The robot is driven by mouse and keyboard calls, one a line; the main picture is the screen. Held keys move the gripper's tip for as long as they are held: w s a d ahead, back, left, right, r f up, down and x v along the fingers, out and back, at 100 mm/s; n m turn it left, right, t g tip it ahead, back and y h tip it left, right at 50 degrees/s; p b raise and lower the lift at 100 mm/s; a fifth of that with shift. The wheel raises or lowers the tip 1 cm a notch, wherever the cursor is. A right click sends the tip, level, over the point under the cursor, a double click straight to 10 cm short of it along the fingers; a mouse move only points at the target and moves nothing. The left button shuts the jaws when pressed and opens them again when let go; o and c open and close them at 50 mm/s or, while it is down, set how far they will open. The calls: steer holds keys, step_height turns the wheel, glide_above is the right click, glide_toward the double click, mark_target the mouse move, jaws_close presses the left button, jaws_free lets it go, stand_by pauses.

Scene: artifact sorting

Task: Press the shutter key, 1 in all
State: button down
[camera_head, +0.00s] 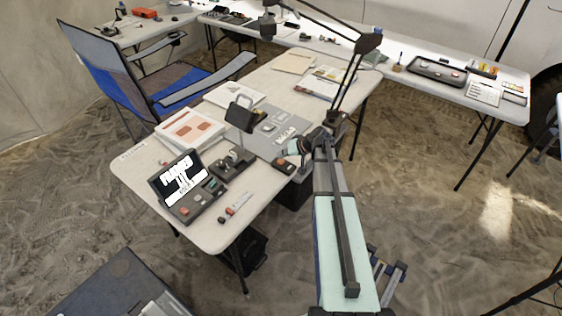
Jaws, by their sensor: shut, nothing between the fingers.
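A small dark box with an orange-red key (281,162) lies at the right edge of the near white table, and it looks like the shutter key. My gripper (288,151) is at the end of my arm, just above and beside this box in the picture. It looks shut and empty. Whether it touches the key cannot be told, as the fingertips are small and partly unclear. A dark camera-like head (240,115) stands over a grey board (263,146) with small pieces on it.
A black console with a lit display (178,178) and a small dark device (233,163) stand at the near left. Papers (190,128) lie behind them. A black jointed lamp arm (350,75) rises close to my wrist. A folding chair (150,85) stands left.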

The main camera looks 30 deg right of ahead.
mark_target(283, 161)
steer(key=shift+f+b, duration=0.85)
steer(key=shift+b, duration=0.2)
stand_by(0.7)
steer(key=shift+r, duration=0.9)
steer(key=shift+r, duration=0.1)
steer(key=shift+r+p, duration=0.9)
steer(key=shift+r, duration=1.5)
